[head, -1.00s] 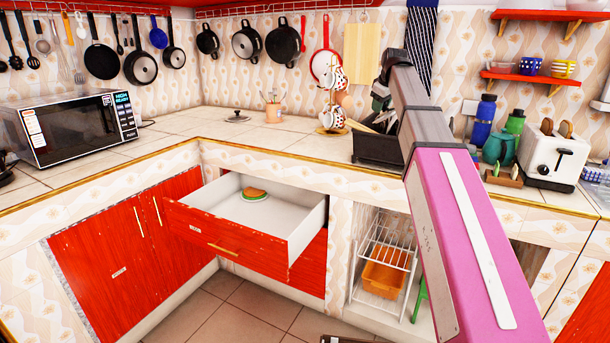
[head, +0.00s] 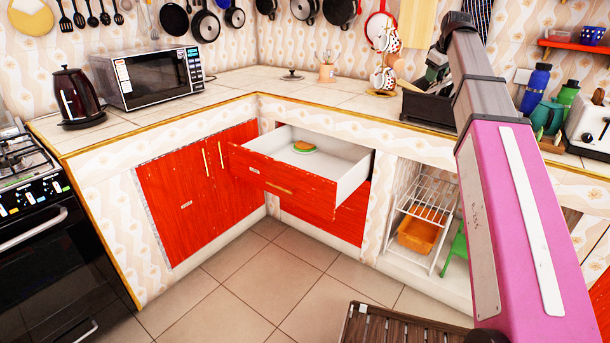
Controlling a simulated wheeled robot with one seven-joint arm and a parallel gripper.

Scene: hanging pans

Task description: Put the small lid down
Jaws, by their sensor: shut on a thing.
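A small dark lid with a knob (head: 291,75) lies on the tiled counter (head: 340,92) near the back corner, well to the left of my arm. My arm rises from the lower right, and its far end reaches over the counter. My gripper (head: 438,68) shows only as a small dark shape beside the arm's far end, in front of the black rack. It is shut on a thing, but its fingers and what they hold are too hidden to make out.
A drawer (head: 345,185) stands open below the counter with a sandwich-like item (head: 304,147) in it. A microwave (head: 155,78), kettle (head: 78,97) and black rack (head: 430,108) stand on the counter. A brown slatted wooden thing (head: 400,330) is at the bottom. The counter around the lid is mostly clear.

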